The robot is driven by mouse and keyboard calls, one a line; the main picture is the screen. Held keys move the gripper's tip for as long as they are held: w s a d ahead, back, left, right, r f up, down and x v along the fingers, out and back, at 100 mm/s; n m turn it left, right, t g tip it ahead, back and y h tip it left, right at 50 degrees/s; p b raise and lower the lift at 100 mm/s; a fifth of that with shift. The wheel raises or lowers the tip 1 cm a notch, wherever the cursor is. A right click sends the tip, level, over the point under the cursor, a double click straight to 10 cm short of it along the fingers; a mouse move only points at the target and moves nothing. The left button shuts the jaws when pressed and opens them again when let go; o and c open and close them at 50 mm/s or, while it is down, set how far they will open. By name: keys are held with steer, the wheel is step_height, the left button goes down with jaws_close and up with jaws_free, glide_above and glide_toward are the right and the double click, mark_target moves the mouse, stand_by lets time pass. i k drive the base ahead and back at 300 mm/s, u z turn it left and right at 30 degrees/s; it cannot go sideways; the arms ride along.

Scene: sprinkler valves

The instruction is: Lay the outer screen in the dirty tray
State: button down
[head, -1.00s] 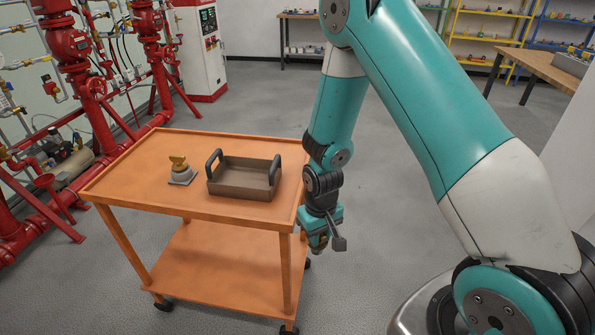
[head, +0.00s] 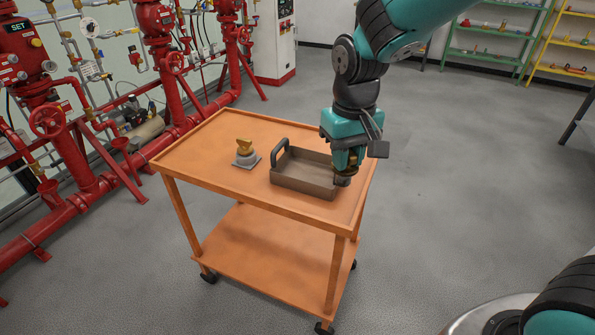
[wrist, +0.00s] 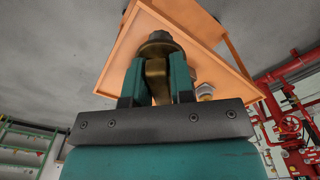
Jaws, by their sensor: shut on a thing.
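The brown-grey tray (head: 300,185) lies on the orange cart top; its left handle (head: 279,153) shows, and its right end is partly hidden by my gripper. My gripper (head: 347,160) points down over the tray's right end. It is shut on a brass-coloured piece with a dark grey round end, which I take for the outer screen (head: 342,180). In the wrist view this outer screen (wrist: 158,45) sits between the two teal fingers of my gripper (wrist: 156,80). I cannot tell whether it touches the tray.
The orange cart (head: 225,140) has a low raised rim and a lower shelf. A yellow-topped fitting on a grey plate (head: 246,154) stands left of the tray. Red pipework (head: 85,165) lines the wall at left. The grey floor (head: 465,170) is open to the right.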

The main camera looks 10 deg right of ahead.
mark_target(309, 176)
steer(key=z, duration=0.05)
steer(key=i, duration=0.85)
steer(key=z, duration=0.05)
